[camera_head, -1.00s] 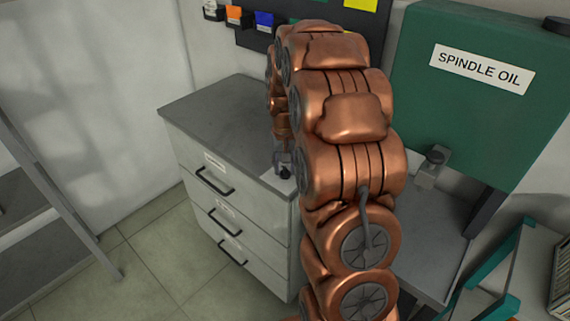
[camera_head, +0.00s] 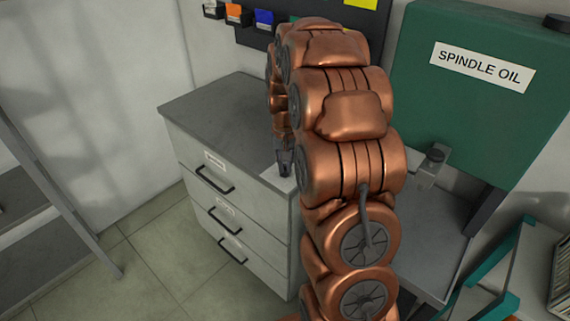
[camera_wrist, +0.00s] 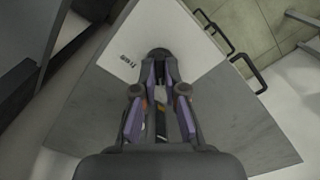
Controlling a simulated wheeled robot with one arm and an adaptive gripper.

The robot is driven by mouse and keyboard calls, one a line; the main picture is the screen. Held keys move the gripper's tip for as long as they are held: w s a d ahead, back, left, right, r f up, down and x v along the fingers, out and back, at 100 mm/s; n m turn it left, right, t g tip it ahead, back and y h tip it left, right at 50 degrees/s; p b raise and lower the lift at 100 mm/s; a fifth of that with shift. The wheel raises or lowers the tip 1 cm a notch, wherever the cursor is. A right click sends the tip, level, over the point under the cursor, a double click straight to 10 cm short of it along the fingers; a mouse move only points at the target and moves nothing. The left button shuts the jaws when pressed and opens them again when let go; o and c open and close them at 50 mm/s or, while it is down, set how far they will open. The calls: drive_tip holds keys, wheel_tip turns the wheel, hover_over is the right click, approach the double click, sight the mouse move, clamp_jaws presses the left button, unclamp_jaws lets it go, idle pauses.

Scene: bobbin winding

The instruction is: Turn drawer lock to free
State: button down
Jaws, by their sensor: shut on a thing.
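The drawer lock (camera_wrist: 158,52) shows in the wrist view as a dark rounded piece at the tips of my fingers, on a pale plate (camera_wrist: 117,65) with small dark lettering that I cannot read. My gripper (camera_wrist: 161,73) is shut on the lock; its fingers hide most of it, so I cannot tell which way it points. In the head view my gripper (camera_head: 284,165) reaches down to the front right corner of the grey drawer cabinet (camera_head: 212,105). The lock is hidden behind the gripper there.
The cabinet has three drawers with black bar handles, the top handle (camera_head: 214,181) among them. A green spindle oil tank (camera_head: 475,110) stands at the right. Coloured bins (camera_head: 264,18) hang on the back wall. A grey shelf rack (camera_head: 40,235) stands at left; floor between is clear.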

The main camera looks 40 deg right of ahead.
drive_tip(key=m+b, duration=0.3)
drive_tip(key=shift+f, duration=0.15)
drive_tip(key=m+b, duration=0.2)
drive_tip(key=m, duration=0.3)
drive_tip(key=shift+m+b, duration=0.3)
drive_tip(key=shift+b, duration=0.1)
drive_tip(key=m, duration=0.4)
drive_tip(key=shift+r, duration=0.2)
drive_tip(key=shift+m, duration=2.7)
drive_tip(key=c, duration=1.2)
unclamp_jaws()
drive_tip(key=shift+c, duration=0.2)
